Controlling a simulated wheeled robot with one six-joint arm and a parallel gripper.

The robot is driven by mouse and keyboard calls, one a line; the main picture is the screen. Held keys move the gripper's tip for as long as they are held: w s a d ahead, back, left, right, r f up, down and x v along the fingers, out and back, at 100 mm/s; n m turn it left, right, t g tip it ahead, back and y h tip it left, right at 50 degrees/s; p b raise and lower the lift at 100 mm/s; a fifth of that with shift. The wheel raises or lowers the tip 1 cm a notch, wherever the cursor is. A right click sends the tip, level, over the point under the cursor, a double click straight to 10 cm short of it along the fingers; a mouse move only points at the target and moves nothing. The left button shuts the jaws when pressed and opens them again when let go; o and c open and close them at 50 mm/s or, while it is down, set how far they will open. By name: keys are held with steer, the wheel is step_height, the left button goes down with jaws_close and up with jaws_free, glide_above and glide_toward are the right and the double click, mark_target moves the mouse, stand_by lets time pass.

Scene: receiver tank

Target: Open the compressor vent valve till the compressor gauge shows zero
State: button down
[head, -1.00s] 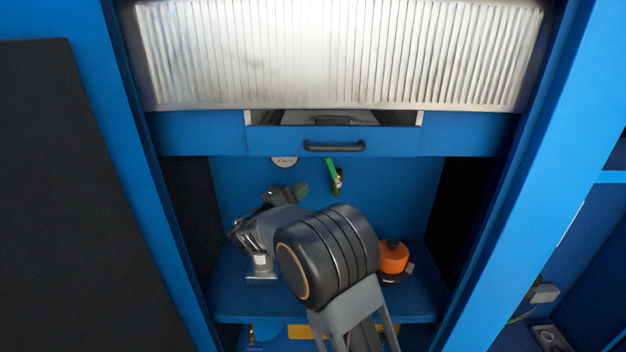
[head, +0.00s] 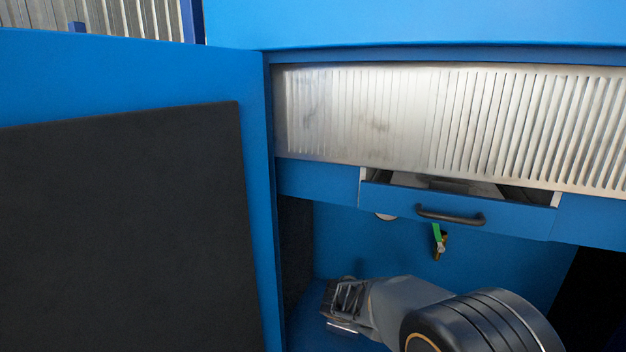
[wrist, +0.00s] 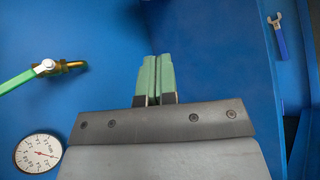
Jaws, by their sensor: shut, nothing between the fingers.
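The vent valve, a brass body with a green lever (wrist: 22,78), is on the blue back wall at the left of the wrist view. In the head view its green lever (head: 436,234) hangs below the drawer. A round white gauge (wrist: 38,153) is at the lower left of the wrist view; its reading is too small to tell. The head view shows only the gauge's lower edge (head: 385,217) under the drawer. My gripper (wrist: 157,60) is shut and empty, its green fingers together, apart from valve and gauge. In the head view its fingertips are not clear.
A partly open blue drawer (head: 400,205) with a black handle (head: 451,215) overhangs the bay. A ribbed metal panel (head: 400,115) is above it. A dark panel (head: 120,220) is at left. A blue-handled tool (wrist: 281,40) is at right in the wrist view.

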steer(key=s+a+r+m+t+y+p, duration=0.1)
steer(key=s+a+r+m+y+p, duration=0.1)
steer(key=s+r+m+y+p, duration=0.2)
steer(key=s+a+r+m+y+p, duration=0.2)
steer(key=s+r+m+y+p, duration=0.2)
steer(key=r, duration=1)
steer(key=s+y+p, duration=0.3)
steer(key=s+p, duration=0.2)
steer(key=s, duration=0.1)
steer(key=shift+r+t+p, duration=0.4)
steer(key=shift+d, duration=0.1)
